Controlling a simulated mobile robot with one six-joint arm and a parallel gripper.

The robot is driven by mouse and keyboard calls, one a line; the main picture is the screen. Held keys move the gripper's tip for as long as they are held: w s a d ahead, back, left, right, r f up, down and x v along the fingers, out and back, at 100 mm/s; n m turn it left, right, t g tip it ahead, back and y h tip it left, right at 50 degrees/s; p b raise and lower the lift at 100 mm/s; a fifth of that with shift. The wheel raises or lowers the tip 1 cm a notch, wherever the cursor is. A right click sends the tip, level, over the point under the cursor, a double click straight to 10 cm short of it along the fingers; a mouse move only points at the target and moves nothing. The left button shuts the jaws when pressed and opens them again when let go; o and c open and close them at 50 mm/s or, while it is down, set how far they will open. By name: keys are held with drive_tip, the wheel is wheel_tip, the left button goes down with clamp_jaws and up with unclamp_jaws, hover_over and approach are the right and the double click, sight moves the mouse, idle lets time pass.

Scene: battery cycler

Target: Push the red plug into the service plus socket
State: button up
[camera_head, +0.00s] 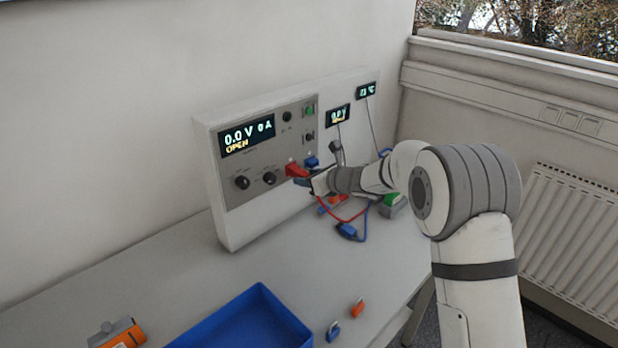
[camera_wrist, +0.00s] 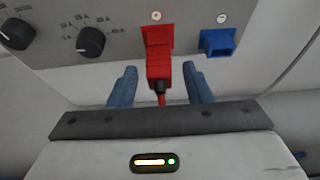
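The red plug (camera_wrist: 158,68) points at the red socket (camera_wrist: 157,38) on the cycler's front panel and appears to be in or against it. A dark cable end leaves the plug's near side. My gripper (camera_wrist: 160,70) is open, with one blue finger on each side of the plug and a visible gap to both. In the head view my gripper (camera_head: 309,183) is close to the panel, just right of the red plug and socket, which I cannot tell apart there. The cycler display (camera_head: 248,138) reads 0.0 V, 0 A, OPEN.
A blue socket (camera_wrist: 218,42) sits right of the red one. Two knobs (camera_wrist: 91,41) are on the panel's left. A blue plug (camera_head: 347,231) and red and blue cables lie below my wrist. A blue tray (camera_head: 250,300), clips and an orange device (camera_head: 118,336) are in front.

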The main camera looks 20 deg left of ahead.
drive_tip(key=shift+o, duration=0.2)
drive_tip(key=s+d+r+n+g+h+b, duration=0.1)
drive_tip(key=s+d+r+n, duration=0.25)
drive_tip(key=d, duration=0.35)
drive_tip(key=s+d+r+n+b, duration=0.1)
drive_tip(key=s+d+r+n, duration=0.15)
drive_tip(key=s+d, duration=0.4)
drive_tip(key=s+d+f+n+h, duration=0.1)
drive_tip(key=s+d+n+h, duration=0.4)
drive_tip(key=s+d+n, duration=0.3)
drive_tip(key=s+d+f+n+g+h, duration=0.1)
drive_tip(key=s+d+n+h, duration=0.5)
drive_tip(key=s+d, duration=1)
drive_tip(key=d+n, duration=0.2)
drive_tip(key=d, duration=0.7)
drive_tip(key=shift+s+f, duration=0.15)
drive_tip(key=shift+s, duration=0.2)
